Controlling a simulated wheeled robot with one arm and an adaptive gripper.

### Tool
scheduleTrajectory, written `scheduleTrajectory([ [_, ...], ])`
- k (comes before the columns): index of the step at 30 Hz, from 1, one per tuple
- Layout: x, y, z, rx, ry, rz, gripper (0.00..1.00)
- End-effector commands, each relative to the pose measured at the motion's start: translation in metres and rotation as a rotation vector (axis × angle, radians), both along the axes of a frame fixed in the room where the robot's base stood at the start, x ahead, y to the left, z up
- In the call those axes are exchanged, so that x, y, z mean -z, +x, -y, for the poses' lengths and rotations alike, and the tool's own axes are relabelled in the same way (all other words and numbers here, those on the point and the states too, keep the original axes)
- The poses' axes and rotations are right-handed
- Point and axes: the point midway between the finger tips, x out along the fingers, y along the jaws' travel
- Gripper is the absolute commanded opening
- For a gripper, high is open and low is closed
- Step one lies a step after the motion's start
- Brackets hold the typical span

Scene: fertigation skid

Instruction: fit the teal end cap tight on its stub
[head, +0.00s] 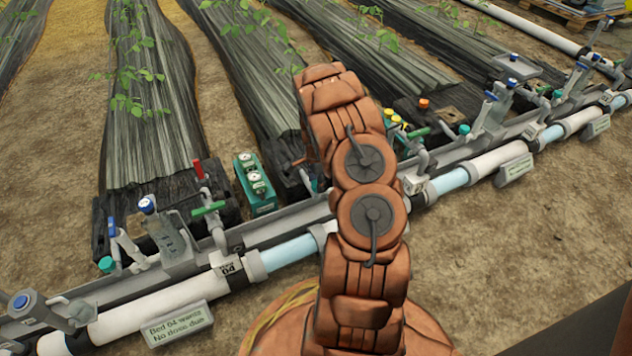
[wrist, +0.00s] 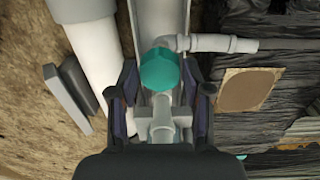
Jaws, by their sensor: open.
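In the wrist view a teal end cap (wrist: 160,70) shows as a round teal shape beside a grey elbow pipe (wrist: 187,43). I cannot tell how far it is seated on its stub, which is hidden from this angle. My gripper (wrist: 159,82) is open, with one dark finger to the left of the cap and one to the right. Gaps show on both sides, so it is not gripping the cap. In the head view my arm hides the gripper. A teal cap (head: 464,130) shows there right of the arm; I cannot tell whether it is the same one.
A thick white pipe (wrist: 88,60) runs close by on the left in the wrist view. A grey fitting (wrist: 160,115) lies between the fingers. A brown patch (wrist: 248,90) lies on black sheeting at right. In the head view a teal box (head: 255,185) stands left of my arm.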

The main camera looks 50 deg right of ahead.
Motion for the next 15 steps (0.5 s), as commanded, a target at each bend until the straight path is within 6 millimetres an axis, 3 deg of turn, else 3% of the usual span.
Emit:
scheduleTrajectory([
  [15,0.0064,0.0001,-0.0006,-0.001,0.001,-0.001,0.49],
])
